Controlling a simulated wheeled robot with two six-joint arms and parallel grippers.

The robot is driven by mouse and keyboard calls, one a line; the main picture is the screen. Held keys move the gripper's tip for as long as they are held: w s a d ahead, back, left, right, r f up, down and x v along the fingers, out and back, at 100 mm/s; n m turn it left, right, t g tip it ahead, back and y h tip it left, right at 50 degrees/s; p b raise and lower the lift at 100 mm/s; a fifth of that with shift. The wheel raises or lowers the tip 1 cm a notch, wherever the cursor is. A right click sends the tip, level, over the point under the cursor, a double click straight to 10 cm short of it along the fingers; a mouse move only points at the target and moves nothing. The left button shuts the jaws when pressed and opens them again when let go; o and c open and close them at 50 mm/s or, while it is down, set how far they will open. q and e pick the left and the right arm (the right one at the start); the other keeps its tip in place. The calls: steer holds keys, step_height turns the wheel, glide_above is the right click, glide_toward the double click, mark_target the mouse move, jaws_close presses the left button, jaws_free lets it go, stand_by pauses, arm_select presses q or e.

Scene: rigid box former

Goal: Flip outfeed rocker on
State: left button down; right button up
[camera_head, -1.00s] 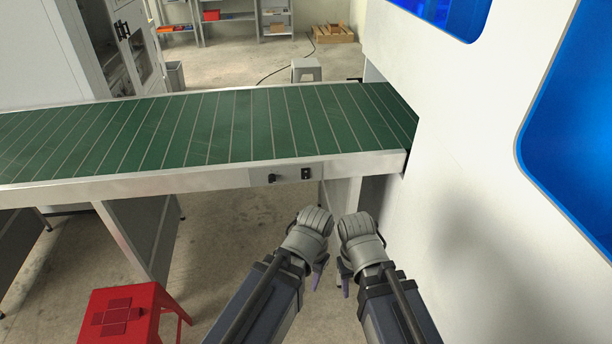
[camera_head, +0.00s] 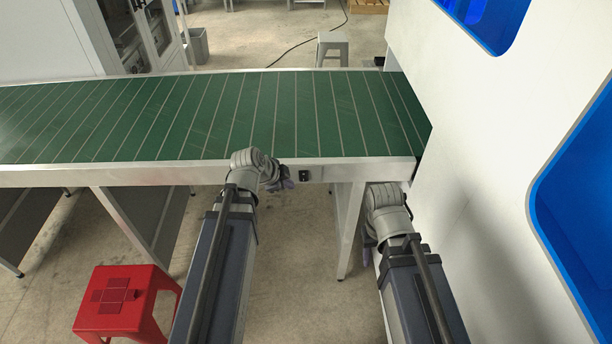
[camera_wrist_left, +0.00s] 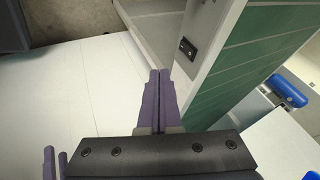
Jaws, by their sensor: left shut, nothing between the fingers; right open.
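The outfeed rocker is a small black switch (camera_head: 305,175) on the front rail of the green conveyor (camera_head: 300,115). It also shows in the left wrist view as a dark plate (camera_wrist_left: 187,48) on the pale rail, ahead and to the right of the fingertips. My left gripper (camera_head: 280,184) is at the rail, just left of the switch and apart from it. Its purple fingers (camera_wrist_left: 159,78) are shut and empty. It hides the dark knob beside the switch. My right gripper (camera_head: 368,250) hangs lower, below the rail and near the white machine, open; its fingers are partly hidden.
The white machine wall (camera_head: 470,150) with blue windows closes off the right side. A red stool (camera_head: 125,300) stands at lower left. Conveyor legs (camera_head: 347,225) stand under the rail. A grey stool (camera_head: 332,45) is behind the conveyor.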

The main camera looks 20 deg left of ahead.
mark_target(301, 180)
stand_by(0.4)
arm_select(q)
steer(key=shift+w+d+f+b, duration=0.2)
steer(key=shift+w+f+b, duration=1.25)
steer(key=shift+w, duration=0.05)
steer(key=shift+w+d+f+b, duration=0.15)
steer(key=shift+w+f+b, duration=1.3)
steer(key=shift+w, duration=0.1)
steer(key=shift+w+d+f+b, duration=0.2)
steer(key=shift+w+f+b, duration=1.2)
steer(key=shift+w+b, duration=0.1)
steer(key=shift+w+f, duration=0.15)
steer(key=shift+w, duration=0.1)
